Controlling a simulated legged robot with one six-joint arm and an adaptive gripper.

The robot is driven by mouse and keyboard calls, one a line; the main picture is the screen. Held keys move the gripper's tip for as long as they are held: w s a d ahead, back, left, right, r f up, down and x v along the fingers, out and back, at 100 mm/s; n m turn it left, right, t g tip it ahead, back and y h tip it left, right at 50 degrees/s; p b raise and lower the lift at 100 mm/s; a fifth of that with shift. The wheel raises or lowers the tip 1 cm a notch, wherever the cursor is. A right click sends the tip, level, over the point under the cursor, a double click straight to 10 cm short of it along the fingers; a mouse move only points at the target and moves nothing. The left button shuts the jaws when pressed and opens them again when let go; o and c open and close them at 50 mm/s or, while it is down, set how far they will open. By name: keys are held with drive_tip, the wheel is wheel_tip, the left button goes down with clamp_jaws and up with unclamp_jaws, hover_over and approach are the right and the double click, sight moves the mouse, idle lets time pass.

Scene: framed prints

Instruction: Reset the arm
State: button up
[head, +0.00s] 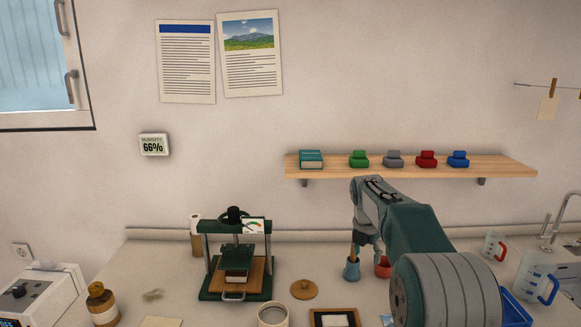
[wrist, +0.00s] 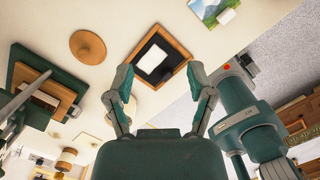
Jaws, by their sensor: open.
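My arm, green and grey, reaches from the lower right of the head view over the counter (head: 165,262). My gripper (head: 365,240) hangs in front of the wall there, partly hidden by the arm's own links. In the wrist view my gripper (wrist: 158,74) shows two fingers spread apart with nothing held between them. Beyond the fingertips lies a wooden frame (wrist: 183,58) with a dark mat and a white card inside. It also shows in the head view (head: 316,321), at the bottom edge.
A green press (head: 238,294) stands left of the arm, with a round wooden lid (head: 304,289) beside it. A shelf (head: 330,172) with several small objects is on the wall behind. A measuring jug (head: 537,279) stands right.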

drive_tip(key=s+a+r+m+t, duration=0.1)
drive_tip(key=s+r+m, duration=0.5)
drive_tip(key=s, duration=0.4)
drive_tip(key=s+a+r+m+t, duration=0.15)
drive_tip(key=s+r+m, duration=0.25)
drive_tip(key=s+m, duration=0.55)
drive_tip(key=s+a+f+m+t, duration=0.1)
drive_tip(key=s+f+m, duration=0.1)
drive_tip(key=s+m, duration=0.3)
drive_tip(key=s+f+m+t+y, duration=0.1)
drive_tip(key=s+f+m, duration=0.2)
drive_tip(key=s, duration=1.1)
drive_tip(key=m, duration=0.3)
drive_tip(key=shift+s+a+f, duration=0.2)
drive_tip(key=shift+s+a, duration=0.1)
drive_tip(key=shift+a, duration=0.05)
